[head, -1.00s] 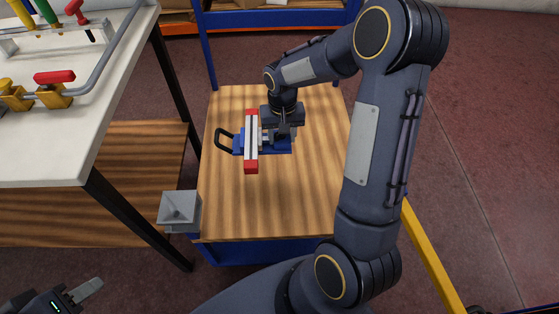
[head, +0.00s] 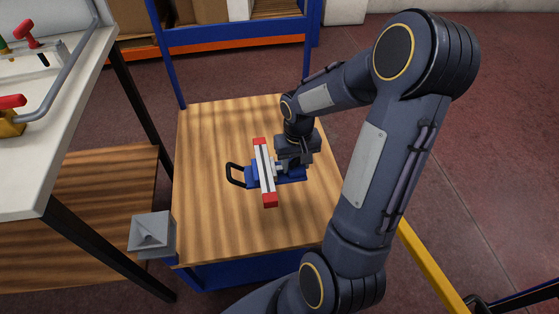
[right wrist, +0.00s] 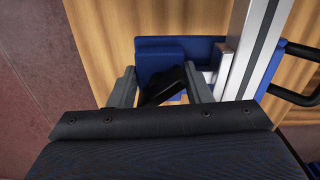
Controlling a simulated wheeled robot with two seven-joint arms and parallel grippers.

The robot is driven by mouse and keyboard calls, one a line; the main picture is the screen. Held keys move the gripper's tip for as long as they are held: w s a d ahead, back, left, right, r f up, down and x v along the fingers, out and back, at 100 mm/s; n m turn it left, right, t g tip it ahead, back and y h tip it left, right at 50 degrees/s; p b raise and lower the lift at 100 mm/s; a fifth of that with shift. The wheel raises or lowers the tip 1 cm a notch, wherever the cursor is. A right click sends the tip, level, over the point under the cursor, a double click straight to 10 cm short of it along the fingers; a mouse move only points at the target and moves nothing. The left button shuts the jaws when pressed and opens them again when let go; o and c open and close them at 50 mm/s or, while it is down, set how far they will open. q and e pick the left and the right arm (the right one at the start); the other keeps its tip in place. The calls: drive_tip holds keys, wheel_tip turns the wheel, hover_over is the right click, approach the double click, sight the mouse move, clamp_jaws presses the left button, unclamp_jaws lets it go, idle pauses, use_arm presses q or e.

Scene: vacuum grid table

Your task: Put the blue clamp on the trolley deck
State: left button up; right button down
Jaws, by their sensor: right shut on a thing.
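The blue clamp (head: 252,176) has a blue body, a black loop handle on its left and a pale bar with red ends across it. My right gripper (head: 290,165) is shut on the clamp, over the middle of the wooden trolley deck (head: 215,225). In the right wrist view the two fingers (right wrist: 160,90) stand on either side of a black part of the clamp, with the blue body (right wrist: 160,48) just beyond. I cannot tell whether the clamp touches the deck. My left gripper is out of view.
A grey square funnel-like piece (head: 152,234) sits at the deck's front left corner. A white-topped table (head: 60,130) stands at the left, with a lower wooden shelf (head: 90,200). A blue and orange rack (head: 235,32) is behind. A yellow rail (head: 432,265) runs at the right.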

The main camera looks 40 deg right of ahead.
drive_tip(key=w+d+f+b, duration=0.2)
drive_tip(key=w+d+f, duration=0.5)
drive_tip(key=d+f, duration=0.1)
drive_tip(key=shift+w+f+b, duration=0.1)
drive_tip(key=shift+w+b, duration=0.2)
drive_tip(key=shift+w, duration=0.1)
drive_tip(key=shift+w+d+f, duration=0.15)
drive_tip(key=shift+f, duration=0.2)
drive_tip(key=shift+d+f+b, duration=0.1)
drive_tip(key=shift+f+b, duration=0.4)
drive_tip(key=shift+f, duration=1.05)
drive_tip(key=shift+f, duration=0.1)
drive_tip(key=c, duration=0.7)
unclamp_jaws()
drive_tip(key=shift+c, duration=0.2)
